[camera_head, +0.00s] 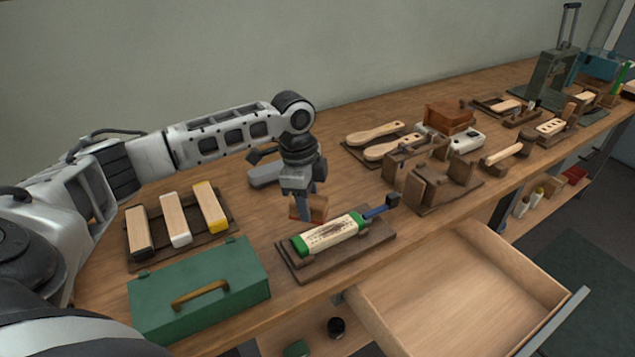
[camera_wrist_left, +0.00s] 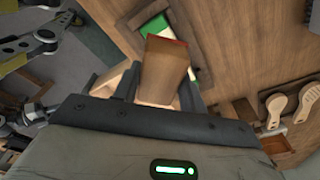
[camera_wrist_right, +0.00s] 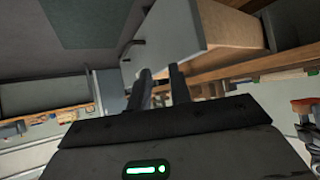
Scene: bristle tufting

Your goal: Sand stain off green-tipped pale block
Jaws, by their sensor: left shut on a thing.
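The green-tipped pale block (camera_head: 331,235) lies on a brown wooden holder (camera_head: 301,271), with a dark stain along its upper face. A blue-handled clamp (camera_head: 380,210) is at its right end. My left gripper (camera_head: 303,206) is just behind the block, pointing down and shut on a small brown sanding block (camera_head: 319,207). In the left wrist view the sanding block (camera_wrist_left: 163,68) sits between the fingers, with a red edge at its far end. A green part of the pale block (camera_wrist_left: 155,27) shows beyond it. My right gripper (camera_wrist_right: 160,82) is empty, its fingers slightly apart, over the drawer side.
A green toolbox (camera_head: 200,287) stands at front left. A tray with several tipped blocks (camera_head: 176,219) lies behind it. An open, empty drawer (camera_head: 470,297) juts out at front right. Wooden fixtures (camera_head: 440,185) and brushes (camera_head: 383,140) occupy the bench to the right.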

